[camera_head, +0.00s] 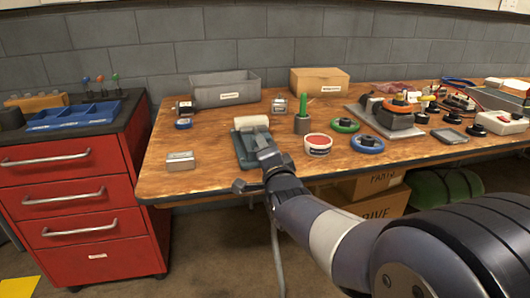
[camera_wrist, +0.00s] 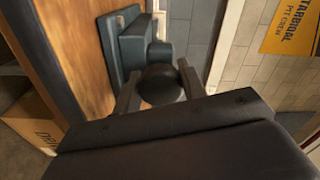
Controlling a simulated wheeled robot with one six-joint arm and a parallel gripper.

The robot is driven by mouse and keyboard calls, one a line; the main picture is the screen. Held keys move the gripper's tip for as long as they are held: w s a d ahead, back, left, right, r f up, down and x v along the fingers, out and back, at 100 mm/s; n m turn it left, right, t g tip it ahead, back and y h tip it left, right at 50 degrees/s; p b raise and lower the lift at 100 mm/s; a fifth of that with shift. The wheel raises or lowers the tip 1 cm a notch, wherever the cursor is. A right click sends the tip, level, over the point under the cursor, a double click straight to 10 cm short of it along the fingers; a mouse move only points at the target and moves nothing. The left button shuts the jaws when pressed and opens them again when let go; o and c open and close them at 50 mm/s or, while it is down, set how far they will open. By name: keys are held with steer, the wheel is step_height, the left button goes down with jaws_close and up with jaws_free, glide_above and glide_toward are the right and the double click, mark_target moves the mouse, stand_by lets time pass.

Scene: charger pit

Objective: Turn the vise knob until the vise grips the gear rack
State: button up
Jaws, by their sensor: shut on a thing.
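The vise (camera_head: 241,148) is a teal-grey block near the front edge of the wooden table, and it also shows in the wrist view (camera_wrist: 114,38). A pale piece (camera_head: 252,121) sits at its far end; I cannot tell if this is the gear rack or whether the jaws touch it. The vise knob (camera_wrist: 160,86) is dark and round. My gripper (camera_wrist: 157,74) is shut on the knob, one finger on each side of it. In the head view my gripper (camera_head: 267,160) hides the knob and part of the vise's near side.
A small metal block (camera_head: 180,161) lies left of the vise. A red-topped round tin (camera_head: 317,145), a green-ringed disc (camera_head: 344,126) and a blue-ringed disc (camera_head: 366,144) stand to the right. A grey bin (camera_head: 225,89) and a cardboard box (camera_head: 319,80) stand at the back.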

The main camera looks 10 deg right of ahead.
steer(key=o, duration=1)
steer(key=shift+c, duration=0.2)
steer(key=s+p, duration=0.2)
steer(key=s, duration=0.8)
steer(key=shift+s, duration=0.4)
